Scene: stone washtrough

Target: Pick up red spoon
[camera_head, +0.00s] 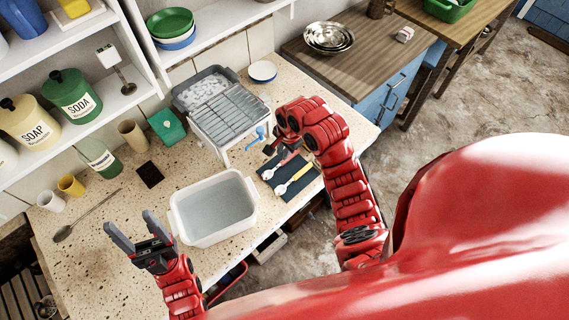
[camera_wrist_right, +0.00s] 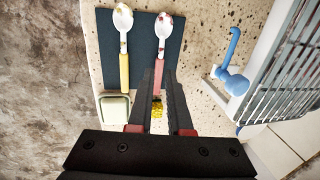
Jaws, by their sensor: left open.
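The red spoon, with a red handle and a pale red-spotted bowl, lies on a dark mat (camera_head: 268,187); its bowl (camera_head: 267,174) shows in the head view, its handle (camera_wrist_right: 159,68) in the right wrist view. A yellow-handled spoon (camera_head: 302,173) lies beside it, also in the right wrist view (camera_wrist_right: 124,68). My right gripper (camera_wrist_right: 159,76) is slightly open, its fingertips on either side of the red handle in the picture; contact cannot be told. In the head view it is mostly hidden by my arm. My left gripper (camera_head: 130,228) is open and empty over the counter's left part.
A white basin of water (camera_head: 212,240) stands between my grippers. A pale green dish (camera_wrist_right: 115,107) is near the yellow spoon. A metal ladle (camera_head: 88,214) and cups lie at left. The front-left counter is clear.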

